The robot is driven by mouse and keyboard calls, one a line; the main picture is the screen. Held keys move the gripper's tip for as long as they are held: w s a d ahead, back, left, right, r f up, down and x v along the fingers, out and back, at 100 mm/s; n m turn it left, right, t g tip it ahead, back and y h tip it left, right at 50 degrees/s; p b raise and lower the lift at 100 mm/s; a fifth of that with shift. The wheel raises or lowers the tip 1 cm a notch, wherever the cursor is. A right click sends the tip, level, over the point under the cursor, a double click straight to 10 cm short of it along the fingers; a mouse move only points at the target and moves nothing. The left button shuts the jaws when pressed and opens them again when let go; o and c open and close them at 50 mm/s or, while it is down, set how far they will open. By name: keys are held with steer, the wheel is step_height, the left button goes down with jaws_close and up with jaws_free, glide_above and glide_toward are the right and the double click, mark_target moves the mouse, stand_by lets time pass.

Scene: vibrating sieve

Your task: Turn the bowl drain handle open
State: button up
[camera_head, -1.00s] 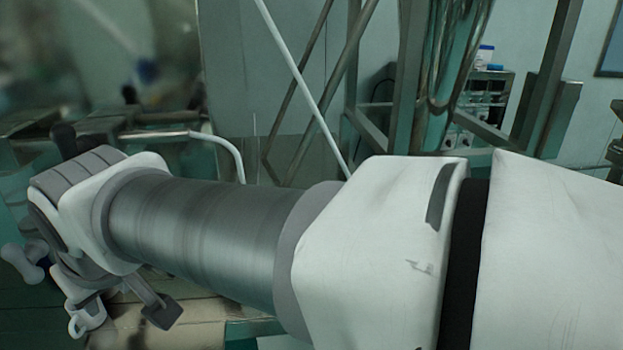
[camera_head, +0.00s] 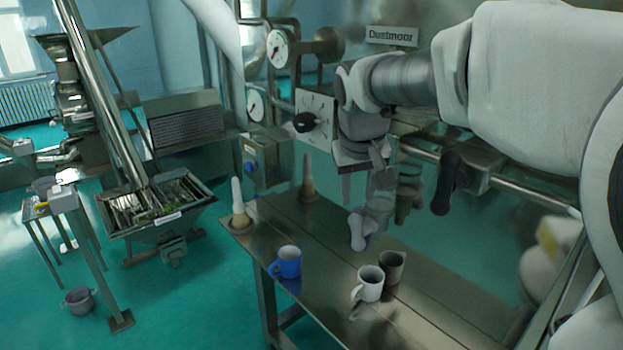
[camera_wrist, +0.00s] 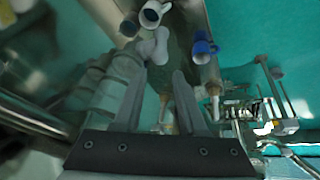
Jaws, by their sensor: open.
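My gripper (camera_head: 363,182) points down above the metal table in the head view. Its two fingers show apart and empty in the wrist view (camera_wrist: 157,88). Just below and beside it is a grey ribbed fitting (camera_head: 381,203) with a pale, rounded lever-like piece (camera_head: 360,230) at its lower end. In the wrist view the fitting (camera_wrist: 112,88) lies left of the fingers, and the pale piece (camera_wrist: 158,47) lies beyond the fingertips. A black handle (camera_head: 447,185) hangs from a horizontal pipe to the right. I cannot tell which piece is the bowl drain handle.
A black dial knob (camera_head: 305,122) is left of my wrist. A metal hopper (camera_head: 155,222) stands at left. Floor between is clear.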

mark_target(357, 233)
steer(key=x, duration=1.3)
steer(key=shift+w+f+p, duration=0.15)
steer(key=shift+f+p, duration=0.15)
steer(key=shift+p, duration=0.1)
jaws_close()
